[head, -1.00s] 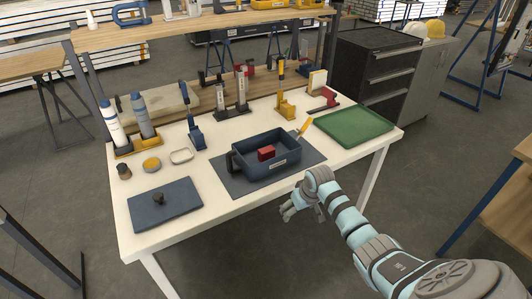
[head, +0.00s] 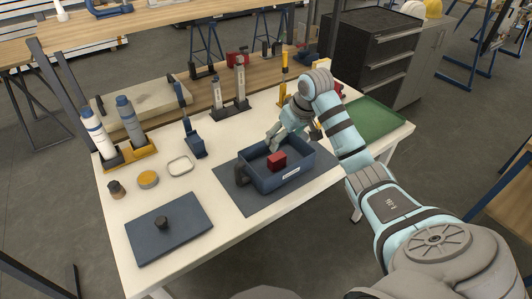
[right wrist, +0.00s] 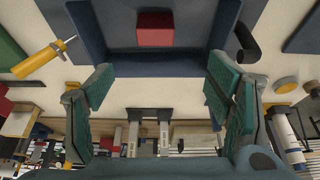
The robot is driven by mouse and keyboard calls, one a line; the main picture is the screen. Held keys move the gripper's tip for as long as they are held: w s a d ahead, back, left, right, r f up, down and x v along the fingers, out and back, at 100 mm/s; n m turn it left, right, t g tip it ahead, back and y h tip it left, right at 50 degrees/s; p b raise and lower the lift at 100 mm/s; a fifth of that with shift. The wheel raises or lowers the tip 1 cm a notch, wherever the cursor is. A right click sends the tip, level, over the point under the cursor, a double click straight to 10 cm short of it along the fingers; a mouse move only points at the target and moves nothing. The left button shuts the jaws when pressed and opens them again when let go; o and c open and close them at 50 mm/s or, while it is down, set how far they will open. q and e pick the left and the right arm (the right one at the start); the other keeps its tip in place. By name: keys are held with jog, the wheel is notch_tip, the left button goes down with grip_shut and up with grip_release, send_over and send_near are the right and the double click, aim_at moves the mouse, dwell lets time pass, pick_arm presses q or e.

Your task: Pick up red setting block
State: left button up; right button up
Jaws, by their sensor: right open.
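The red setting block (head: 277,161) lies inside the dark blue open bin (head: 292,181) on the white table. In the right wrist view the red block (right wrist: 155,28) shows at the top, inside the bin (right wrist: 85,25), beyond the fingertips. My right gripper (head: 275,137) is above the bin's far side, behind the block and apart from it. In the right wrist view its two green-padded fingers (right wrist: 160,84) are spread wide with nothing between them. My left gripper is out of view.
The bin stands on a dark mat (head: 247,199). A green tray (head: 375,124) lies to the right, a blue lid with a knob (head: 168,235) front left. Two bottles in a yellow holder (head: 135,155) and upright tools stand along the back. A yellow-handled tool (right wrist: 40,60) is beside the bin.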

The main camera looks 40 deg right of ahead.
aim_at(278, 157)
jog(key=x, duration=0.2)
jog(key=b+x, duration=0.1)
jog(key=x, duration=0.2)
jog(key=b+x, duration=0.1)
jog(key=x, duration=0.1)
jog(key=shift+s+f, duration=0.2)
jog(key=shift+f, duration=0.3)
jog(key=x, duration=0.2)
jog(key=b+x, duration=0.1)
jog(key=x, duration=0.3)
jog(key=shift+d+b, duration=0.35)
jog(key=shift+d, duration=0.05)
jog(key=shift+r, duration=0.15)
jog(key=shift+c, duration=0.5)
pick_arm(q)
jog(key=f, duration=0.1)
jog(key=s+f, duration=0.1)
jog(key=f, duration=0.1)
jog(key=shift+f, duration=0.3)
pick_arm(e)
jog(key=c, duration=1.3)
